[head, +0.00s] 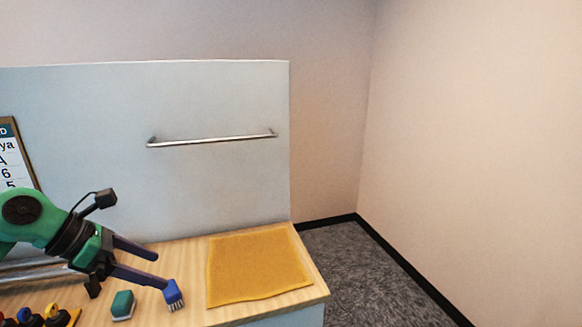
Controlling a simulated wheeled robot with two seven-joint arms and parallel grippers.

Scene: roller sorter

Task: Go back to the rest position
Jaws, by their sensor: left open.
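My left gripper (160,270) reaches in from the left over the wooden worktop (190,262). Its two dark blue fingers are spread apart, with nothing visible between them. A small blue brush-like piece with pale bristles (173,295) lies at the tip of the lower finger. I cannot tell whether they touch. A green block with a pale lower edge (122,304) sits on the worktop below the gripper. My right gripper is not in view.
An orange-yellow mat (258,266) lies bare at the worktop's right end. Several small red, yellow and dark pieces (52,315) stand at the lower left. A pale panel with a metal rail (212,140) rises behind. Grey carpet (360,275) is clear at right.

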